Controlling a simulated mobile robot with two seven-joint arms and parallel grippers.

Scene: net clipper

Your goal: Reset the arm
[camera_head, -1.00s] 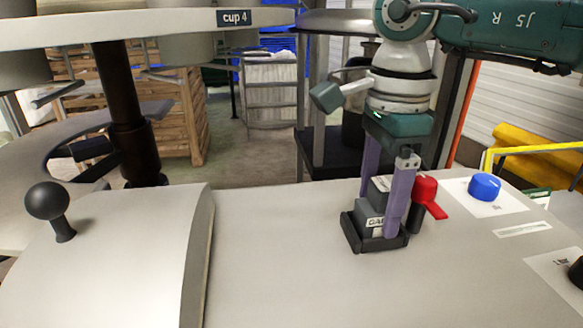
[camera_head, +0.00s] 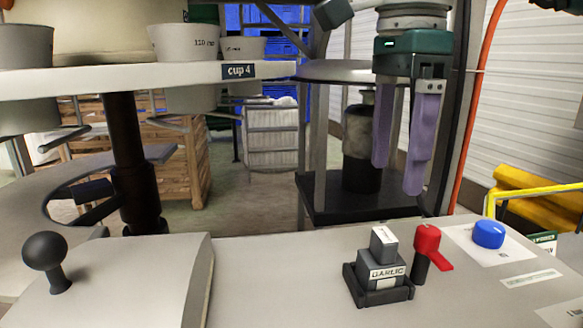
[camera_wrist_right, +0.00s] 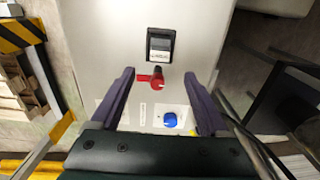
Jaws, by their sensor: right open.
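My right gripper (camera_head: 402,175) hangs upright above the back edge of the grey console, with its two purple fingers apart and nothing between them. Below it on the console is a dark block labelled GARLIC (camera_head: 381,272) in a black holder. In the right wrist view, the open fingers (camera_wrist_right: 162,98) point toward the console, and the dark block (camera_wrist_right: 160,45) lies ahead, beyond the fingertips. My left gripper is not in view.
A red-handled knob (camera_head: 428,245) and a blue button (camera_head: 489,234) sit right of the block. A black ball lever (camera_head: 45,255) stands at the left. A round table marked cup 4 (camera_head: 100,80) carries white cups. The console's middle is clear.

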